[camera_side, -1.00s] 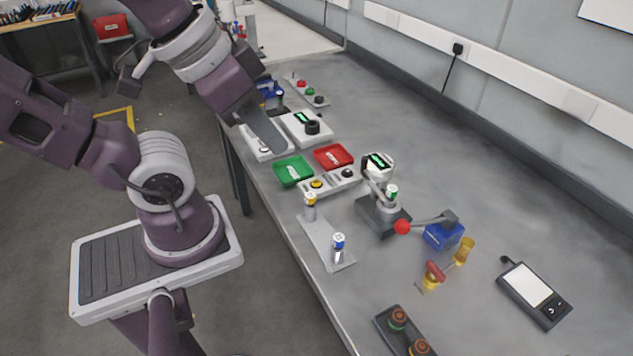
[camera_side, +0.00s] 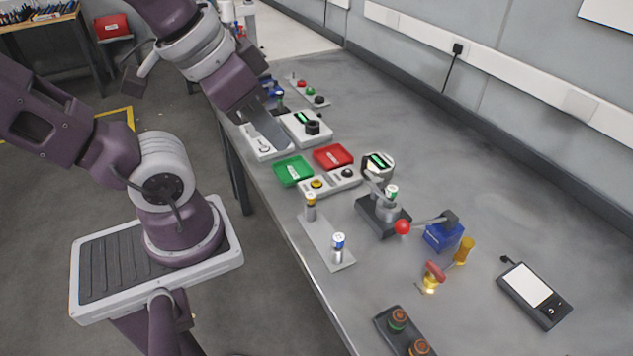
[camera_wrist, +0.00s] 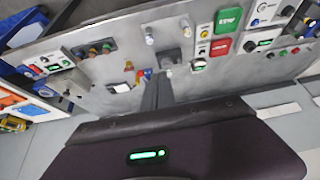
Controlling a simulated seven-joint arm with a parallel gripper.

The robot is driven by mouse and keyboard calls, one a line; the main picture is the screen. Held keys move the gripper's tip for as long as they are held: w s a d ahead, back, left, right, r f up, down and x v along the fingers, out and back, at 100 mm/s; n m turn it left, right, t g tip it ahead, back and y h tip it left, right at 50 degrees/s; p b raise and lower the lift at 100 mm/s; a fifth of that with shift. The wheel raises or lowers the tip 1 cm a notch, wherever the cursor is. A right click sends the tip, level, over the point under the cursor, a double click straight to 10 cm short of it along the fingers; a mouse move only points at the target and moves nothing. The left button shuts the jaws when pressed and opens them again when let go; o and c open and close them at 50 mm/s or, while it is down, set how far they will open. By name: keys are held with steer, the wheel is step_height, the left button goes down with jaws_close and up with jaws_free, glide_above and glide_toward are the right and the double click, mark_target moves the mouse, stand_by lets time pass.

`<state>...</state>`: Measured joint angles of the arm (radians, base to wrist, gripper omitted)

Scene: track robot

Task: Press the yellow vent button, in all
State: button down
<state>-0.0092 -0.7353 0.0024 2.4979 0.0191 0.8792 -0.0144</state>
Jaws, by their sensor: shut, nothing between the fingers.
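The yellow button (camera_side: 317,183) is the left of two round buttons on a low white box (camera_side: 331,181) in the side view. A black button (camera_side: 346,173) sits at the box's other end. My gripper (camera_side: 284,144) is shut and empty, pointing down over the bench just behind the green tray, up and to the left of the yellow button and apart from it. In the wrist view, my shut fingers (camera_wrist: 156,88) point toward the bench. The white box (camera_wrist: 203,42) shows there beside the trays. I cannot tell the height of my fingertips exactly.
A green tray (camera_side: 293,171) and a red tray (camera_side: 333,157) lie beside the box. A white unit with a black knob (camera_side: 311,127) stands behind them. Batteries (camera_side: 338,247) stand on a grey plate in front. A lever press (camera_side: 383,212) stands right. The bench's right rear is clear.

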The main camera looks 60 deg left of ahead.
steer(key=w+a+n+t+y, duration=0.1)
steer(key=w+a+n+y, duration=0.25)
steer(key=w+a, duration=0.7)
steer(key=n+t+h, duration=0.2)
steer(key=h, duration=0.5)
glide_above(312, 183)
step_height(312, 183, down, 18)
steer(key=shift+r, duration=0.2)
steer(key=shift+y, duration=0.25)
steer(key=shift+f, duration=4.4)
steer(key=shift+f, duration=0.1)
